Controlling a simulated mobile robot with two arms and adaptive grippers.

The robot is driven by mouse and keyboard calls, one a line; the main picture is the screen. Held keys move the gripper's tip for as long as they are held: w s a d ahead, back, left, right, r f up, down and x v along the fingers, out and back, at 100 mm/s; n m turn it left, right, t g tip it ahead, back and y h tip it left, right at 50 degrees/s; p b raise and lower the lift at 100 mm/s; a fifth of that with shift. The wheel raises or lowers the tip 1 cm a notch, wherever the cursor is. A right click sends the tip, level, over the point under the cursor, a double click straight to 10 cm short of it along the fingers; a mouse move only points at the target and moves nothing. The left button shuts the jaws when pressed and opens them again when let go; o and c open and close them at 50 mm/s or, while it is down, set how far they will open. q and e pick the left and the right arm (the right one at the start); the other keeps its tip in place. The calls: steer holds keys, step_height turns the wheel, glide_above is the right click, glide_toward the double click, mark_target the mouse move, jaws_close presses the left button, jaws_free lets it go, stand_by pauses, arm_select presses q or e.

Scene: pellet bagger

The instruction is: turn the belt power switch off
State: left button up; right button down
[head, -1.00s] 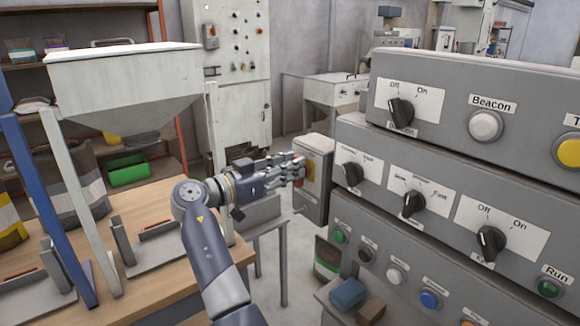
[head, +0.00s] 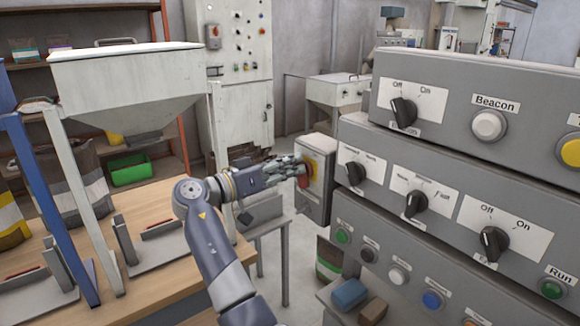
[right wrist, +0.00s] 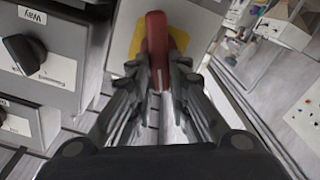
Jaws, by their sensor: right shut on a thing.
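The belt power switch is a red handle on a yellow plate, on the front of a grey box (head: 316,205) left of the control panels. The red handle (head: 305,174) shows at my right gripper's fingertips (head: 296,170). In the right wrist view the red handle (right wrist: 156,45) stands between the two fingers (right wrist: 160,85), with the yellow plate (right wrist: 136,40) behind it. My right gripper is shut on the handle. Any marks on the switch plate are too small or hidden to read. My left gripper is not in view.
Grey panels with black knobs (head: 404,110) and buttons, such as the white Beacon button (head: 489,125), stand close on the right. A hopper (head: 125,90) on a wooden table (head: 160,215) stands at the left. A blue block (head: 349,293) lies low in front of the panels.

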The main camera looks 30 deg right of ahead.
steer(key=shift+w+f+n+p, duration=0.25)
steer(key=shift+n+p, duration=0.8)
steer(key=shift+n, duration=1.1)
steer(key=shift+w+f+n+p, duration=0.25)
steer(key=shift+n+p, duration=0.85)
steer(key=shift+n, duration=1.1)
steer(key=shift+w+f+n+p, duration=0.25)
steer(key=shift+n+p, duration=0.8)
steer(key=shift+n, duration=1.1)
steer(key=shift+s+f, duration=0.1)
steer(key=c, duration=1.5)
jaws_free()
steer(key=shift+d+f, duration=0.1)
